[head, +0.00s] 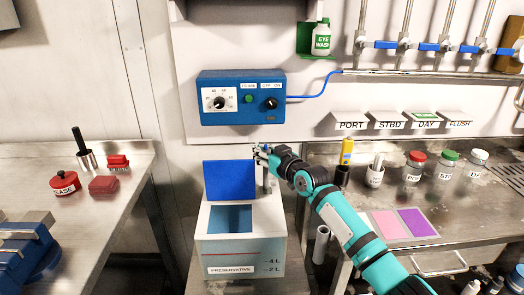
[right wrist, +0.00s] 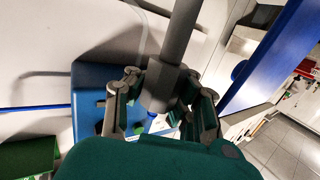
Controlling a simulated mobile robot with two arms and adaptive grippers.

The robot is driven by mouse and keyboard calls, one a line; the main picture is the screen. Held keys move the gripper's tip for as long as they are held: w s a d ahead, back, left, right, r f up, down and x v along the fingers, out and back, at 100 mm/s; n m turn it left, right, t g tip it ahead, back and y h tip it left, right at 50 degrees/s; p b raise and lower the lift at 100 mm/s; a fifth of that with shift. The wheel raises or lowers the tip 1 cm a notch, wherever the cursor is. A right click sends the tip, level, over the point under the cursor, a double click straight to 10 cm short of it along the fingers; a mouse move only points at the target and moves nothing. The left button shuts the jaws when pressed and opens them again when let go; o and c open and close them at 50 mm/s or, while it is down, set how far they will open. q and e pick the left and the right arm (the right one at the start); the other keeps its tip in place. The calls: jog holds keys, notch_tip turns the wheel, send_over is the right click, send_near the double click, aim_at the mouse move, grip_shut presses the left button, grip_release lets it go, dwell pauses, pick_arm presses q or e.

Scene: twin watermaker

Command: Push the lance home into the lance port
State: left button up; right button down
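The preservative tank (head: 240,252) is a white box with a raised blue lid (head: 229,181). The lance is a grey rod (right wrist: 181,32) with a thicker collar; it runs between my right fingers in the right wrist view. In the head view only a short grey upright piece shows beside the lid's right edge, above the tank top. My right gripper (right wrist: 160,95) is shut around the collar, with a pad on each side; in the head view it (head: 261,152) is above the tank's back right. The lance port is hidden, so I cannot tell how deep the lance sits. My left gripper is out of view.
A blue control box (head: 240,97) hangs on the wall above the tank. A steel bench (head: 120,210) with red items and a vise stands at left. The right bench (head: 480,215) holds jars and coloured mats. My right arm crosses in front of this bench.

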aim_at(266, 179)
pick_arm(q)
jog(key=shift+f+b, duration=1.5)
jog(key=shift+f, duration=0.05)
pick_arm(e)
jog(key=shift+f, duration=1.85)
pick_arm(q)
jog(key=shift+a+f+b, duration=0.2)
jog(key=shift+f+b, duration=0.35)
pick_arm(e)
jog(key=shift+f, duration=0.65)
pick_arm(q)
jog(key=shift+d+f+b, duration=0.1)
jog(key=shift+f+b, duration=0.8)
pick_arm(e)
jog(key=shift+f, duration=1.2)
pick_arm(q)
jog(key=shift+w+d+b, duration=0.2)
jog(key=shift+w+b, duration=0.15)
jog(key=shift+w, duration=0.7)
pick_arm(e)
jog(key=shift+f, duration=0.2)
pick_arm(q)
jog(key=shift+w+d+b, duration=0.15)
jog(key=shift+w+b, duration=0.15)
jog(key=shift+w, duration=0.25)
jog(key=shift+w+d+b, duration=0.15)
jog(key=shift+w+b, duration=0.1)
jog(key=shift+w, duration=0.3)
pick_arm(e)
jog(key=shift+f, duration=0.6)
